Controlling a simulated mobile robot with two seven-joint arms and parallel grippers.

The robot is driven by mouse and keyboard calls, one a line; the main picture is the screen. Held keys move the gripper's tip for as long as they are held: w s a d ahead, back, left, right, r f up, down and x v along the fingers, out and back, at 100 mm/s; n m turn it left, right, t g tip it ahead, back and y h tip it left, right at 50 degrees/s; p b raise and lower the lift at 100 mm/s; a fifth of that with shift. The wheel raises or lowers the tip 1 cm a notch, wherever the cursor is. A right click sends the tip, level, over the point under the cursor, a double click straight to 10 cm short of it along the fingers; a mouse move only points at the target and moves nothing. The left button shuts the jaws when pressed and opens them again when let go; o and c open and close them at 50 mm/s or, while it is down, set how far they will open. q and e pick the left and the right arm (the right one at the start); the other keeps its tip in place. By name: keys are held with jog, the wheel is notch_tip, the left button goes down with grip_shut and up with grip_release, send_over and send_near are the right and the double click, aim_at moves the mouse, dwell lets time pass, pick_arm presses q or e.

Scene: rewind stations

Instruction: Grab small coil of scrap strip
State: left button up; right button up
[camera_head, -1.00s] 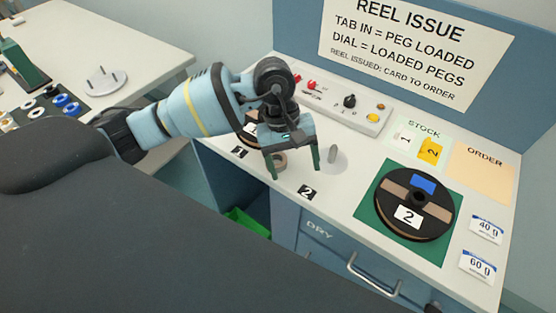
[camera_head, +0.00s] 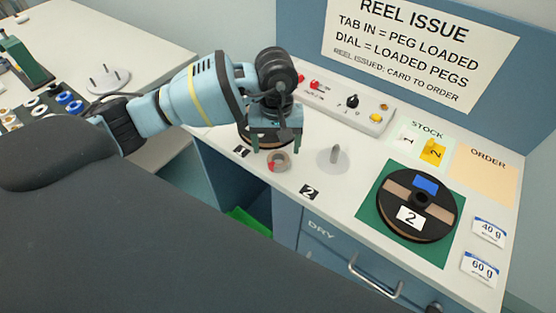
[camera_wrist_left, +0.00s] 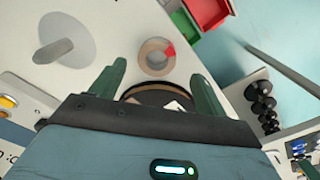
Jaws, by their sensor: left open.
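The small coil of scrap strip (camera_head: 279,160) is a tan ring with a grey centre and a red mark. It lies flat on the white worktop between the number 1 and number 2 labels. In the left wrist view the coil (camera_wrist_left: 151,62) lies just beyond the fingertips, between their lines. My left gripper (camera_head: 276,149) is open and empty, a little behind the coil in the head view and apart from it. Its green fingers show in the left wrist view (camera_wrist_left: 159,74). My right gripper is not in view.
A dark reel (camera_head: 247,139) sits under and behind my left gripper. A grey peg on a round base (camera_head: 334,157) stands right of the coil. A large reel (camera_head: 388,207) lies on a green mat (camera_head: 369,233). A control panel (camera_head: 345,106) runs along the back.

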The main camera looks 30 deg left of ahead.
aim_at(278, 158)
pick_arm(q)
jog(key=f, duration=0.3)
jog(key=shift+d+f, duration=0.25)
jog(key=shift+f, duration=0.5)
jog(key=c, duration=1.1)
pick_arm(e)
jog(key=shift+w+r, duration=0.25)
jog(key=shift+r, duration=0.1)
pick_arm(q)
jog(key=shift+w+r, duration=0.1)
jog(key=shift+r, duration=0.1)
